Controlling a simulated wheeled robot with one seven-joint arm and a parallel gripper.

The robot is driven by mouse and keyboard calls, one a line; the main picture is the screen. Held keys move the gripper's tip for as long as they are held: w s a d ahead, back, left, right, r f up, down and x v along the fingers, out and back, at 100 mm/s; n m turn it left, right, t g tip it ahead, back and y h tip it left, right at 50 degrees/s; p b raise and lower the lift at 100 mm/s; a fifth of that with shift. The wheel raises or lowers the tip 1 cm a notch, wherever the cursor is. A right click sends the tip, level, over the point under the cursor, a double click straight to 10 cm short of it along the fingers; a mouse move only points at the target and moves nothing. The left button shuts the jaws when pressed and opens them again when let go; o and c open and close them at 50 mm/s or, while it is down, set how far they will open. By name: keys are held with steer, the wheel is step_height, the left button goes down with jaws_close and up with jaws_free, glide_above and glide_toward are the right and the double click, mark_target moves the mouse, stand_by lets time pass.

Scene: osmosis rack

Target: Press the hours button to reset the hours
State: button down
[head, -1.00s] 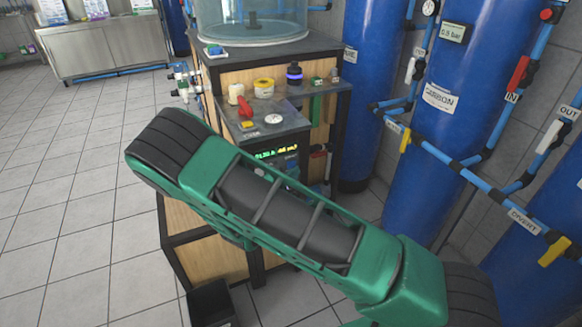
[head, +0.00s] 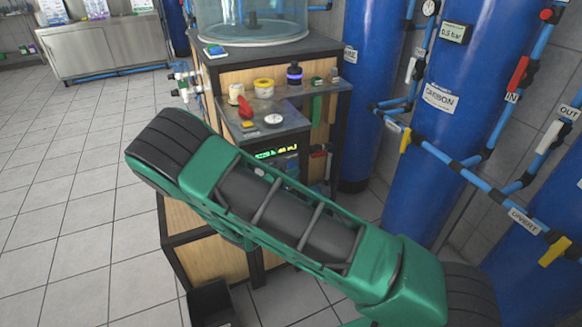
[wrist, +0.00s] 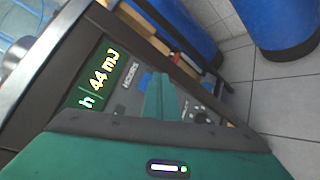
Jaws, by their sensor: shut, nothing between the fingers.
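The control panel's lit display (head: 275,152) shows on the front of the rack in the head view, its green text too small to read surely. I cannot tell whether the tip touches a button. In the head view my arm hides the gripper.
Blue tanks (head: 455,80) and pipes stand close on the right. The tiled floor (head: 75,200) on the left is clear.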

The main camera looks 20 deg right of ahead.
steer(key=shift+w+a, duration=0.1)
steer(key=shift+w, duration=0.6)
stand_by(0.9)
steer(key=shift+s, duration=0.8)
steer(key=shift+s, duration=0.1)
steer(key=shift+s+d, duration=0.2)
steer(key=shift+s, duration=1)
steer(key=shift+s+d, duration=0.2)
steer(key=shift+s, duration=1)
steer(key=shift+d+r, duration=0.1)
